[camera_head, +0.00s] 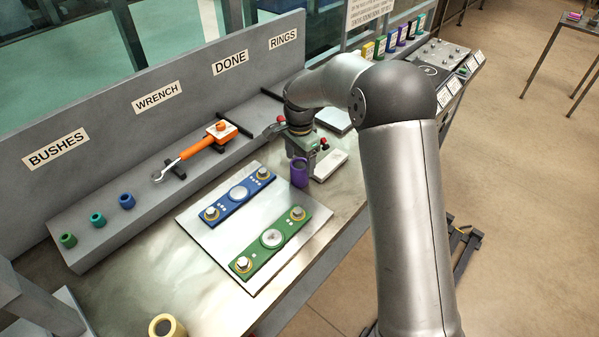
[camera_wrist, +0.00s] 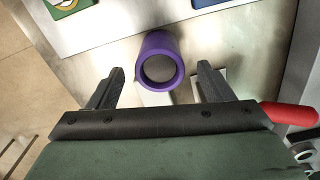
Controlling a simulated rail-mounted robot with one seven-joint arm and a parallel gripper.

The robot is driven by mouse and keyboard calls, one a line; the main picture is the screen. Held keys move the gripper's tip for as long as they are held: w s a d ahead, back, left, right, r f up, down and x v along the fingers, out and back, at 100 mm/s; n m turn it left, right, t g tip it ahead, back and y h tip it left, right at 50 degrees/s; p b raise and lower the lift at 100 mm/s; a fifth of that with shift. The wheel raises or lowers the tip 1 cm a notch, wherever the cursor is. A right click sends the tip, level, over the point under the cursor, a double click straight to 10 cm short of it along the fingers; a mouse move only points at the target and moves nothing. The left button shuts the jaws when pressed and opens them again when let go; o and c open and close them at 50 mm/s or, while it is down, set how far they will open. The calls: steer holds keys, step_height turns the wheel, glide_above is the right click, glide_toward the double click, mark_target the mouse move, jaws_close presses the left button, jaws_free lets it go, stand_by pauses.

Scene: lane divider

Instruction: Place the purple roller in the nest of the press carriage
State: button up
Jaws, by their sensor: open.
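The purple roller (camera_head: 300,172) is a hollow cylinder standing upright on the metal bench, just right of the panel with the plates. It also shows in the wrist view (camera_wrist: 158,45), with its open end facing the camera. My gripper (camera_head: 298,152) is above and close to it. In the wrist view my gripper (camera_wrist: 160,76) is open, with one finger on each side of the roller's near edge and a gap on both sides. My arm hides part of the bench behind it. I cannot clearly pick out the press carriage or its nest.
A pale panel (camera_head: 207,236) carries a blue plate (camera_head: 223,205) and a green plate (camera_head: 258,252). An orange wrench (camera_head: 200,147) and several bushes lie on the grey ledge (camera_head: 93,216). A white block (camera_head: 331,166) is beside the roller.

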steer(key=shift+f, duration=1.3)
steer(key=c, duration=1.1)
steer(key=shift+c, duration=0.6)
steer(key=shift+r, duration=0.2)
